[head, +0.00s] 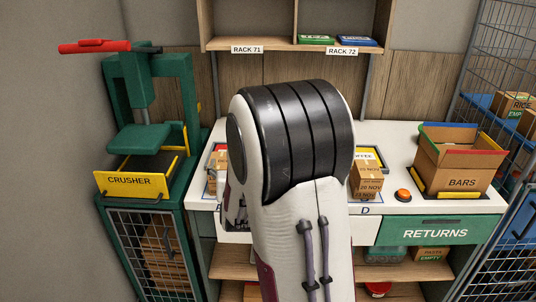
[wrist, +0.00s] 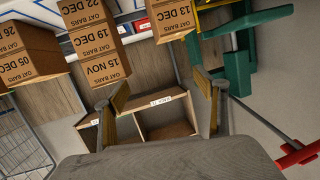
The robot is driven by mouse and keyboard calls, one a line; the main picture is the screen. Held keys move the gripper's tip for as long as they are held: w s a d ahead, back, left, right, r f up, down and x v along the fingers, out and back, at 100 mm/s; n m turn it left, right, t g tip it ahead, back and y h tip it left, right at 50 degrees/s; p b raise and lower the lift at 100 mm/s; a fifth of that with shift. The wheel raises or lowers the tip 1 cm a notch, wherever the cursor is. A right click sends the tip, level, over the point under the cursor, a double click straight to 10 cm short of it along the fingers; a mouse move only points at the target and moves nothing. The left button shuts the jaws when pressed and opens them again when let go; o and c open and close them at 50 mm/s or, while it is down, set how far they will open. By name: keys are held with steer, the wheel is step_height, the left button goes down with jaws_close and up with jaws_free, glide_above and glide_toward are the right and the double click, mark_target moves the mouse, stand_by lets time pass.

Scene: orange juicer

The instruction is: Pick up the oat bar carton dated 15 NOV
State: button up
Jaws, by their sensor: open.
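In the wrist view, which is upside down, the oat bar carton dated 15 NOV (wrist: 102,68) is a brown box with black print. It is the end box of a stack with a carton dated 22 DEC (wrist: 85,12) and another carton (wrist: 96,38) between them. It lies lowest in the picture, so it is the top box. My gripper (wrist: 160,85) is open and empty, with its two fingers spread. The 15 NOV carton shows up and left of the fingers, apart from them. In the head view my arm hides the middle of the counter, and I cannot make out this carton.
A carton dated 13 DEC (wrist: 172,18) stands to one side and more oat bar cartons (wrist: 28,55) to the other.

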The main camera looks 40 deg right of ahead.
steer(key=s+d+f+m+h, duration=0.1)
steer(key=s+d+f+h, duration=0.1)
steer(key=d, duration=0.7)
steer(key=shift+d+f+h, duration=0.3)
steer(key=shift+f+h, duration=0.45)
steer(key=shift+h, duration=0.45)
steer(key=shift+s, duration=0.1)
steer(key=shift+x, duration=1.3)
steer(key=shift+w+d+r, duration=0.1)
steer(key=shift+w+d, duration=0.35)
steer(key=shift+d, duration=0.3)
steer(key=shift+w+d+r, duration=0.1)
steer(key=shift+w+d, duration=0.35)
steer(key=shift+d, duration=0.25)
steer(key=shift+x, duration=0.95)
